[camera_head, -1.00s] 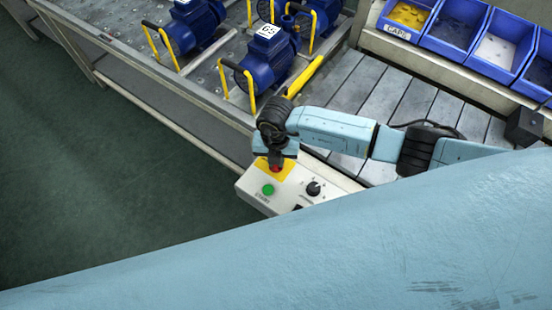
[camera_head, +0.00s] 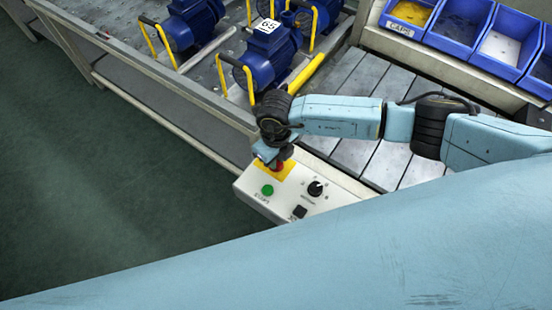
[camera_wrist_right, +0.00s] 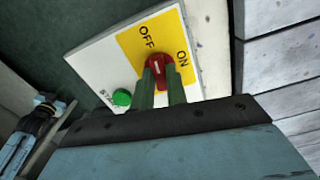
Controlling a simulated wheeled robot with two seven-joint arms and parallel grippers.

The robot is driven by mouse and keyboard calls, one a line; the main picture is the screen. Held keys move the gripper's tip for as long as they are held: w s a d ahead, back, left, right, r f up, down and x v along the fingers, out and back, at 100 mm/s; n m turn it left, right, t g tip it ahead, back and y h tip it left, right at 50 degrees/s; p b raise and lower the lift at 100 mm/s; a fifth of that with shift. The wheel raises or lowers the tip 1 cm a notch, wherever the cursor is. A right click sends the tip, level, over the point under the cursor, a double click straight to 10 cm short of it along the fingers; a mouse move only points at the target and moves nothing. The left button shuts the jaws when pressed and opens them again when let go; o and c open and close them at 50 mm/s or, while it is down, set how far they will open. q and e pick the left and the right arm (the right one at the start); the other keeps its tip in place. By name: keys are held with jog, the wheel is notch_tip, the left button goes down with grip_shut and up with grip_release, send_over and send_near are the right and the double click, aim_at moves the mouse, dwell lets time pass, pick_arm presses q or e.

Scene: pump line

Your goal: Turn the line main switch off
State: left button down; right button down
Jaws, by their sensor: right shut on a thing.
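The line main switch is a red knob (camera_head: 280,167) on a yellow plate (camera_head: 266,171) on the white control box (camera_head: 252,192). In the right wrist view the red knob (camera_wrist_right: 157,70) shows between my two fingers, with OFF and ON printed on the yellow plate (camera_wrist_right: 128,43). The knob's white mark points up the picture, roughly toward OFF. My right gripper (camera_wrist_right: 161,88) is shut on the knob; in the head view the gripper (camera_head: 275,158) is over it, partly hiding it. My left gripper is in neither view.
Close to the knob are a green button (camera_head: 267,190), a black dial (camera_head: 315,188) and a small black switch (camera_head: 299,211). Blue pumps (camera_head: 268,55) with yellow handles stand behind. Blue bins (camera_head: 457,25) are at the back right. The green floor (camera_head: 100,190) is clear.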

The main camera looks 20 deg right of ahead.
jog(key=shift+n+b, duration=0.3)
jog(key=shift+n, duration=0.5)
jog(key=c, duration=1.4)
grip_release()
notch_tip(320, 180, up, 14)
jog(key=shift+f, duration=0.25)
